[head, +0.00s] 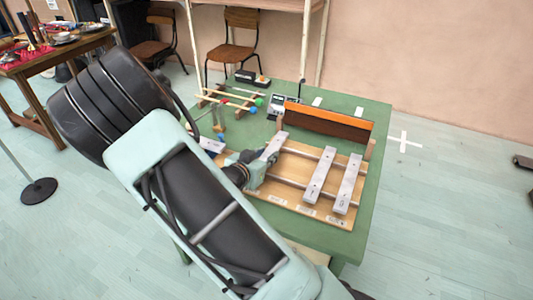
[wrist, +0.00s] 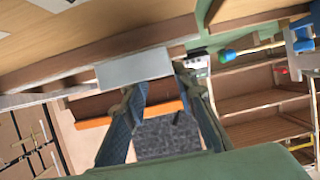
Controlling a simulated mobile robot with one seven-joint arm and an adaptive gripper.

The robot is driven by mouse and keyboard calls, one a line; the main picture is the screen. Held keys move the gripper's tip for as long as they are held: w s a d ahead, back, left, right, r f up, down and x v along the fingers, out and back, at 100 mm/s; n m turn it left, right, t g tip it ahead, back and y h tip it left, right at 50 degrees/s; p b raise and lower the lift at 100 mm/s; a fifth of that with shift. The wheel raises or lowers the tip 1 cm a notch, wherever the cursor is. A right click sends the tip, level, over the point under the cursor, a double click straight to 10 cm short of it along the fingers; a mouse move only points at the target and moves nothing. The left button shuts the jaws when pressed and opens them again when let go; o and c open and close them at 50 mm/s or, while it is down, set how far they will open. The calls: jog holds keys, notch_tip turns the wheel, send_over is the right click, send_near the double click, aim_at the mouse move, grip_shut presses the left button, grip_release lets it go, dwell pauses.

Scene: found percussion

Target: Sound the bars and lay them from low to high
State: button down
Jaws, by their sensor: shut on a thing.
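A pale wooden board (head: 290,203) with two thin rails lies on the green table (head: 371,148). Two grey metal bars, a middle one (head: 319,174) and a right one (head: 347,183), lie across the rails. My gripper (head: 259,167) is over the board's left part, shut on a third grey bar (head: 273,147); the gripper hides its near end. In the wrist view a grey bar (wrist: 134,67) shows at the fingertips. Whether the held bar touches the rails is unclear. Another pale bar (head: 212,144) lies left of the board, partly hidden by my arm.
A brown panel with an orange top edge (head: 325,125) stands behind the bars. Coloured-headed mallets (head: 236,101) lie on a wooden rack at the back left, near a small grey device (head: 285,105). Small white labels (head: 307,210) line the board's front. The table's right margin is clear.

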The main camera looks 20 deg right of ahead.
jog(key=shift+f+b, duration=0.3)
jog(key=shift+f, duration=0.15)
dwell(0.4)
jog(key=c, duration=1.5)
grip_release()
jog(key=shift+a, duration=0.1)
